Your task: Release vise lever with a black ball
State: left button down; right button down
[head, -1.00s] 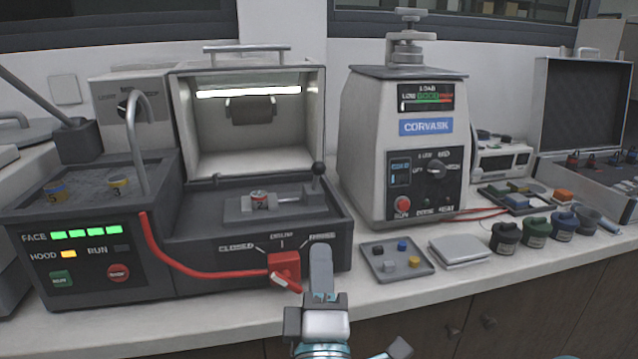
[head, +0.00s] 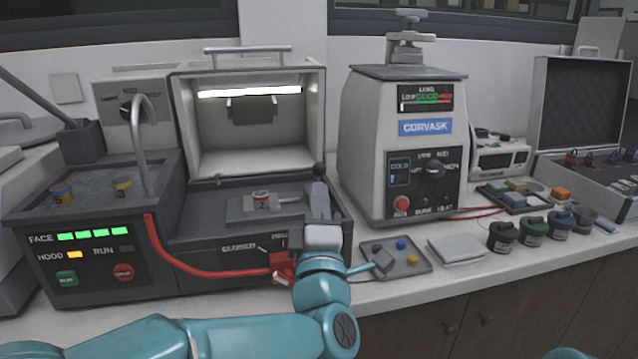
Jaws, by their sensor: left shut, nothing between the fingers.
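The vise lever's black ball (head: 318,170) shows at the right side of the press bed, just above my left gripper's fingertips. The lever's stem is largely hidden behind the gripper. My left gripper (head: 317,190) is shut and empty, its fingers pointing up and away at the lever. I cannot tell whether it touches the lever. The vise (head: 240,208) sits on the dark bed and holds a small round sample (head: 261,199) marked 2. My right gripper is out of view.
The hood (head: 248,120) is raised and lit inside. A red knob (head: 283,268) on the front edge is partly covered by my left wrist. The grey tray (head: 412,268) with small pegs lies close right of the wrist. The Corvask press (head: 403,150) stands behind it.

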aim_at(318, 171)
pick_arm(q)
jog(key=shift+x, duration=1.25)
jog(key=shift+w+r+p, duration=0.1)
jog(key=shift+r+p, duration=0.25)
jog(key=shift+p, duration=0.35)
jog(key=w+r+g+p, duration=0.1)
jog(key=p, duration=0.3)
jog(key=w+r+n+g+p, duration=0.1)
jog(key=r+g+p, duration=0.1)
jog(key=p, duration=0.2)
jog(key=w+r+g+p, duration=0.1)
jog(key=g+p, duration=0.1)
jog(key=p, duration=0.3)
jog(key=shift+a+r, duration=0.25)
jog(key=shift+a, duration=0.15)
jog(key=w+g+p, duration=0.2)
jog(key=p, duration=0.5)
jog(key=w+a+n+g+p, duration=0.1)
jog(key=w+g+p, duration=0.1)
jog(key=p, duration=0.5)
jog(key=shift+w+a+r+g+h+p, duration=0.15)
jog(key=shift+g+h+p, duration=0.25)
jog(key=shift+g, duration=0.1)
jog(key=shift+w+a+f+p, duration=0.15)
jog(key=shift+w+f+p, duration=0.15)
jog(key=shift+w, duration=0.3)
jog(key=shift+w+a, duration=0.25)
jog(key=shift+w, duration=0.35)
jog(key=shift+w, duration=0.1)
